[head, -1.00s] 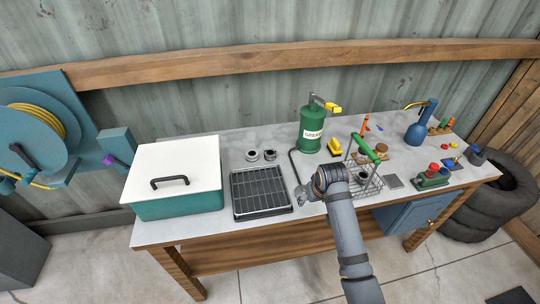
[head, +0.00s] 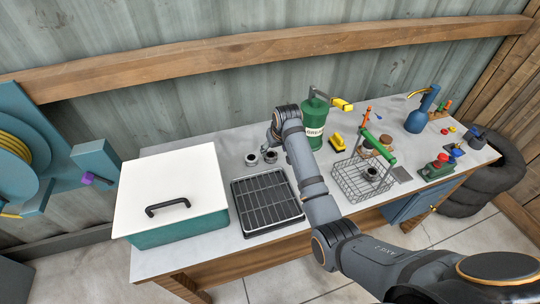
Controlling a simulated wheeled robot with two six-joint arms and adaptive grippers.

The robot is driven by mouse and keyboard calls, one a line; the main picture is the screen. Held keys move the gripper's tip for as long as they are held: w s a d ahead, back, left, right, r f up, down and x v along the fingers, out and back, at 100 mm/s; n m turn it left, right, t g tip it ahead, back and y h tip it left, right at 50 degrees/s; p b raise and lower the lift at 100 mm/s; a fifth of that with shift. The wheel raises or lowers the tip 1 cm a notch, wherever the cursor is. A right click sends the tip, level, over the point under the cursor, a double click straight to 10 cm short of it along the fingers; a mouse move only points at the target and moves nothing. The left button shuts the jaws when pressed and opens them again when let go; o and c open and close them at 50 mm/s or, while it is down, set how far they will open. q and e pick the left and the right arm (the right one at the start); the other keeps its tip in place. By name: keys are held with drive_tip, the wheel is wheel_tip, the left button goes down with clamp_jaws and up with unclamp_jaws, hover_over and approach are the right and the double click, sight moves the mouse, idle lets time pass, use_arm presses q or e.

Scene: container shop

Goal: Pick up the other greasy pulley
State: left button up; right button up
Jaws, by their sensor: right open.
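Two small dark-and-silver pulleys stand close together on the grey bench top, a left pulley (head: 251,159) and a right pulley (head: 270,156). Another similar pulley (head: 371,174) sits inside the wire basket (head: 350,187) with the green handle. My right gripper (head: 268,147) is just above and behind the right pulley on the bench, with its arm reaching across from the lower right. It is open and holds nothing; whether it touches the pulley cannot be told. My left gripper is out of view.
A black slatted tray (head: 266,205) lies in front of the two pulleys. A teal box with a white lid (head: 168,190) stands to the left. A green grease canister (head: 314,122) stands behind my arm. Yellow, red and blue items crowd the bench's right end.

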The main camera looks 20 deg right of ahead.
sight(271, 153)
drive_tip(key=shift+w+a+f, duration=0.15)
drive_tip(key=shift+w+f, duration=0.65)
drive_tip(key=shift+f, duration=0.25)
drive_tip(key=shift+w+f+p, duration=0.3)
drive_tip(key=shift+w+f, duration=0.1)
drive_tip(key=shift+f, duration=0.15)
drive_tip(key=x, duration=0.3)
drive_tip(key=shift+w+f, duration=0.2)
drive_tip(key=shift+w, duration=0.1)
drive_tip(key=shift+w+f, duration=0.1)
drive_tip(key=shift+f, duration=0.05)
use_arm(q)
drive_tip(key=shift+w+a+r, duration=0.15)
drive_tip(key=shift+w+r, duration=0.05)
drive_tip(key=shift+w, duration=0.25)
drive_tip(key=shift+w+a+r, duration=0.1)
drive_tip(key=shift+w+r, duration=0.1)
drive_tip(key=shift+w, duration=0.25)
use_arm(e)
drive_tip(key=shift+c, duration=1.1)
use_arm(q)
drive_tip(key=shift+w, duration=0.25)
use_arm(e)
drive_tip(key=c, duration=0.8)
